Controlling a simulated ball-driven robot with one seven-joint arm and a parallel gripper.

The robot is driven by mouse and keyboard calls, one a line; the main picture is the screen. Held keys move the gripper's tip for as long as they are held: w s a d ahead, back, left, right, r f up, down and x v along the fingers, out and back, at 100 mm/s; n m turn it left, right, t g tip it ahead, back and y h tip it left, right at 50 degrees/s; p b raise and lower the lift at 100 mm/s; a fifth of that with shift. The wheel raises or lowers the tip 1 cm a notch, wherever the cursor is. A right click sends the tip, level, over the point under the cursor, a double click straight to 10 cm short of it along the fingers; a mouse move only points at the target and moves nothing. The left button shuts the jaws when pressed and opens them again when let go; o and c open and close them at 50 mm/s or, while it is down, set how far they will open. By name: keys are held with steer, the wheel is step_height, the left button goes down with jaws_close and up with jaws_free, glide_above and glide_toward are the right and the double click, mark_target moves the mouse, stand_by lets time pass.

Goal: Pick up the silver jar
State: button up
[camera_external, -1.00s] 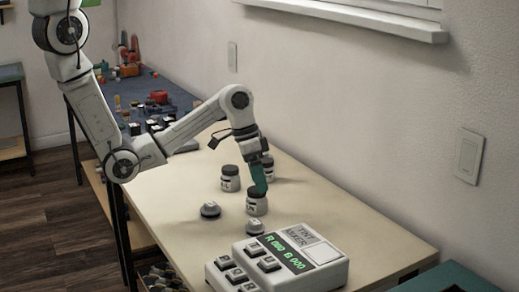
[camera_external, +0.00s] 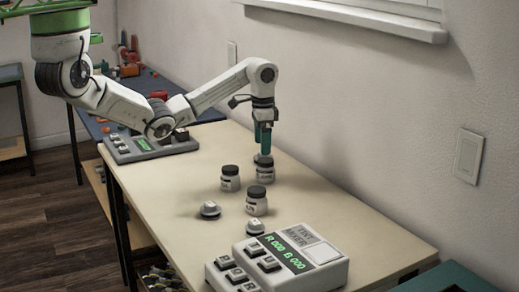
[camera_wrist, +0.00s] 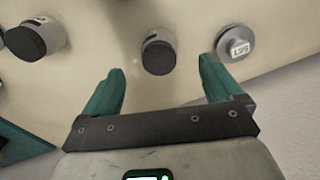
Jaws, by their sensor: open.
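Three pale jars with dark lids stand on the table in the external view: a front jar (camera_external: 257,206), a left jar (camera_external: 230,183) and a back right jar (camera_external: 265,174). Their labels are too small to read, so I cannot tell which is silver. My gripper (camera_external: 262,151) points down just over the back right jar, partly covering its lid. In the wrist view my gripper (camera_wrist: 164,85) is open and empty. The back right jar (camera_wrist: 158,53) shows ahead, between the lines of the teal fingers. The front jar (camera_wrist: 35,38) is at upper left.
A grey labelled disc (camera_wrist: 235,43) lies by the right fingertip. Other discs (camera_external: 209,210) (camera_external: 255,227) lie near the front jar. A mixer box (camera_external: 285,262) with keys stands in front; another keyed device (camera_external: 150,147) is at the back left. The wall is close on the right.

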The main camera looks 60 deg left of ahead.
mark_target(265, 160)
step_height(265, 160, down, 4)
steer(key=shift+r, duration=0.2)
steer(key=shift+w+d+f, duration=0.15)
steer(key=shift+f, duration=1.15)
steer(key=shift+w+d+f, duration=0.1)
steer(key=shift+w+f, duration=0.05)
steer(key=shift+f, duration=1.15)
steer(key=shift+c, duration=0.3)
steer(key=c, duration=1.2)
steer(key=shift+r, duration=0.1)
